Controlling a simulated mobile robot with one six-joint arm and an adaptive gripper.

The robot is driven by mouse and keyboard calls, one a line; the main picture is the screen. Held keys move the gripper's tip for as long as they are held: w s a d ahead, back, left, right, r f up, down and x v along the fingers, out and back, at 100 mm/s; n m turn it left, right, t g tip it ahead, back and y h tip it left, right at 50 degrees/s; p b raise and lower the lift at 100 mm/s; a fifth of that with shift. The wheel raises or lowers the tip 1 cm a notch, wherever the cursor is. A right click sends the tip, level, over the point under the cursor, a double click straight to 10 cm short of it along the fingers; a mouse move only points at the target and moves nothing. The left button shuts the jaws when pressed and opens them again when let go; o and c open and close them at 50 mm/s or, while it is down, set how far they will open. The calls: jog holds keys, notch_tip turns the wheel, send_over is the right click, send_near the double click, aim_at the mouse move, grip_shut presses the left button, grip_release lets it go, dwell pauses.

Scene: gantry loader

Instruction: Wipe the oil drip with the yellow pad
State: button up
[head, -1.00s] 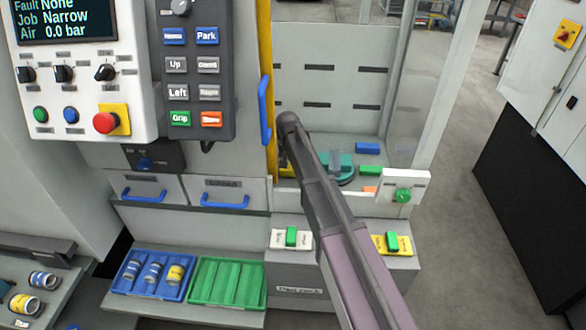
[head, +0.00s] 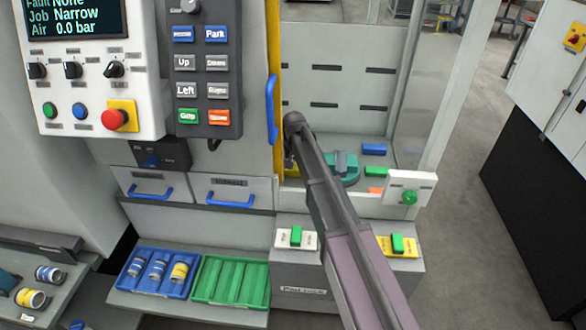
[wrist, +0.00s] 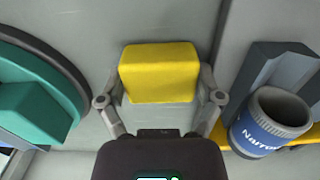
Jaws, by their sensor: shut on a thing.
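The yellow pad (wrist: 159,72) is a soft-edged block in the middle of the wrist view. My gripper (wrist: 160,98) is shut on it, one finger at each side, over a plain grey surface (wrist: 100,25). No oil drip can be made out in either view; the pad and gripper may cover part of that surface. In the head view my arm reaches into the open loader bay, and its own links hide the gripper.
A teal round fixture (wrist: 35,95) is left of the pad in the wrist view. A blue "Narrow" cylinder (wrist: 268,125) sits close on the right by a grey holder (wrist: 270,65). The head view shows a blue tray (head: 130,285), a green tray (head: 230,280) and a control panel (head: 98,85).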

jog(key=shift+d, duration=1.95)
jog(key=shift+r, duration=0.2)
notch_tip(320, 180, up, 6)
jog(key=p, duration=0.6)
jog(key=shift+f, duration=0.1)
jog(key=shift+r+p, duration=1.5)
jog(key=shift+p, duration=0.15)
notch_tip(320, 180, up, 11)
jog(key=p, duration=1)
jog(key=shift+f+p, duration=0.15)
jog(key=shift+p, duration=0.2)
jog(key=shift+s+f, duration=0.1)
jog(key=shift+s, duration=0.05)
